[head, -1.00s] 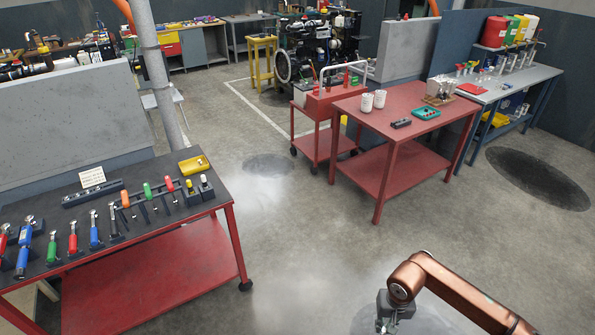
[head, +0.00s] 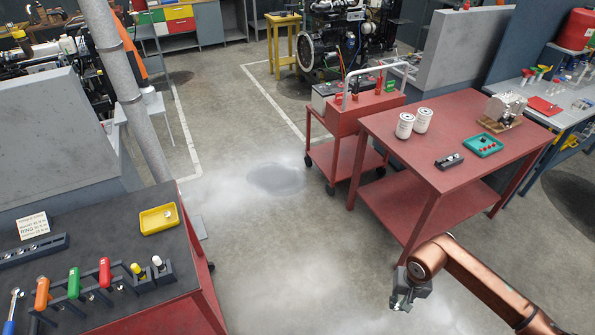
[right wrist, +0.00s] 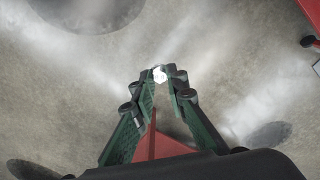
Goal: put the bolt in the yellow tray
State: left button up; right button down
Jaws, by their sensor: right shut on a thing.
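The yellow tray (head: 158,222) lies on the dark top of the left table in the head view, near its far right corner. A small pale item shows inside it, too small to name. My right gripper (head: 403,298) hangs over open floor at the lower right, well away from the tray. In the right wrist view its green fingers (right wrist: 165,78) are closed around the bolt (right wrist: 159,75), whose bright hexagonal head shows between the tips. The rest of the bolt is hidden. My left gripper is out of view.
The left table (head: 95,215) carries screwdrivers, a dark rack and a small sign (head: 33,226). The red table (head: 385,133) at right holds two white cylinders, a teal tray (head: 482,146) and a metal part. A red cart (head: 352,118) stands beside it. Floor between the tables is clear.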

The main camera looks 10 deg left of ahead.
aim_at(151, 223)
jog(key=i, duration=2.7)
jog(key=u, duration=3.9)
